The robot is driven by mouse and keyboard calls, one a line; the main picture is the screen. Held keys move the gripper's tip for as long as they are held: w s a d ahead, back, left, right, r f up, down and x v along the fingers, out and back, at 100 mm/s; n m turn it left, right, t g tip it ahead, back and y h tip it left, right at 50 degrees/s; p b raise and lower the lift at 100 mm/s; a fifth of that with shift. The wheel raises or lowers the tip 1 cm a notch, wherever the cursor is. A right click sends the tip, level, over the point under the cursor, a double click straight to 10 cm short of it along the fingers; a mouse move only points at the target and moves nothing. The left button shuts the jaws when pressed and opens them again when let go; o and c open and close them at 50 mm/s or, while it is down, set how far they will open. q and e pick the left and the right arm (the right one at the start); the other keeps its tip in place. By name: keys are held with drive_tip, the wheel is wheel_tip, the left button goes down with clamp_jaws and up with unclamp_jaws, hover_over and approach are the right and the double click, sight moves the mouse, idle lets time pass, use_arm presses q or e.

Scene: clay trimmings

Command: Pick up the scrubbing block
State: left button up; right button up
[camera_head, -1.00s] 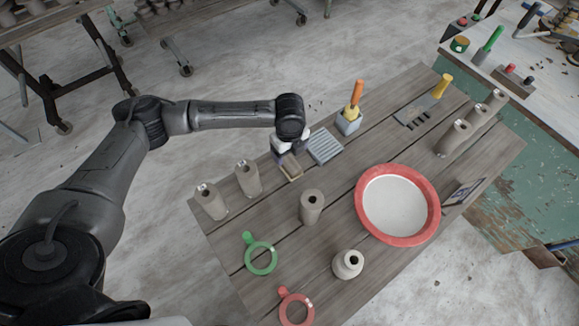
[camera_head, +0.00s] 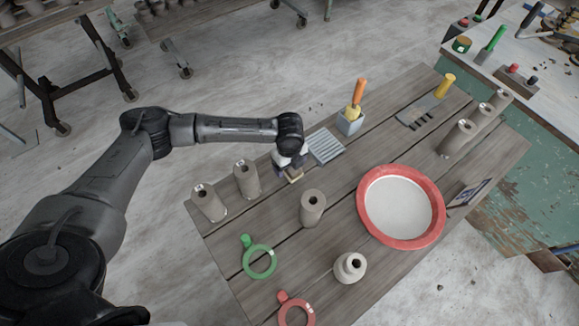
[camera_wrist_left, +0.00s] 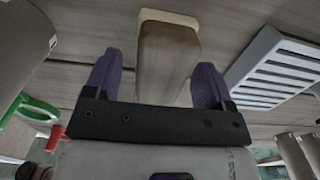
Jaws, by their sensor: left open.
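The scrubbing block (camera_head: 293,176) is a small wooden block on the plank table, partly hidden under my left gripper (camera_head: 287,169) in the head view. In the left wrist view, the scrubbing block (camera_wrist_left: 168,50) shows a brown wooden body with a cream layer at its far end. My left gripper (camera_wrist_left: 157,70) is open there, with one purple finger on each side of the block's near part. I cannot tell whether the fingers touch it. My right gripper is not in view.
A grey slatted rack (camera_head: 326,146) lies close to the right of the block. Clay cylinders (camera_head: 247,180) stand left, another (camera_head: 312,208) in front. A red-rimmed basin (camera_head: 434,232) is to the right.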

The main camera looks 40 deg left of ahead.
use_arm(q)
drive_tip(key=c, duration=0.9)
drive_tip(key=shift+r, duration=0.1)
drive_tip(key=shift+c, duration=0.6)
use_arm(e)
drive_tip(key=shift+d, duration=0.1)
use_arm(q)
drive_tip(key=shift+r, duration=0.1)
wheel_tip(320, 180, up, 10)
drive_tip(key=p, duration=0.3)
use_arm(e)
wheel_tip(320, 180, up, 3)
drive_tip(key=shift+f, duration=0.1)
use_arm(q)
drive_tip(key=o, duration=0.4)
drive_tip(key=shift+c, duration=1.5)
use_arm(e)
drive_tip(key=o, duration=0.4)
